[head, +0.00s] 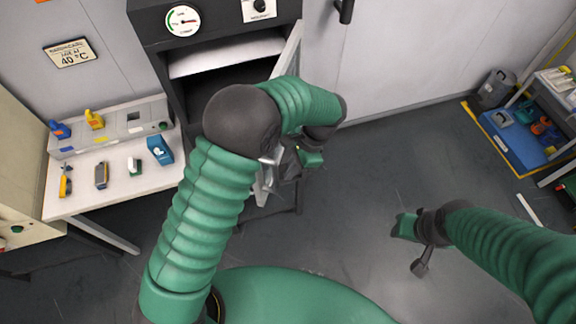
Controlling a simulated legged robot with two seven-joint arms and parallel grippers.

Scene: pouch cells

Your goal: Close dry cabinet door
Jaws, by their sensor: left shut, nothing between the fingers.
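The dry cabinet (145,30) is dark grey, with a round dial on its upper front. Its front is open and shows a pale shelf inside. The door (292,52) stands open, swung out from the cabinet's right side, seen nearly edge-on. My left arm hides much of the door's middle. My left gripper (291,160) is shut and empty, close to the lower visible part of the door; I cannot tell whether it touches. My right gripper (412,240) is over the open floor at the right, away from the door; its finger opening is not clear.
A white bench (115,190) with small tools stands left of the cabinet. The grey floor (370,180) between is clear. A wall sign reads 40 °C.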

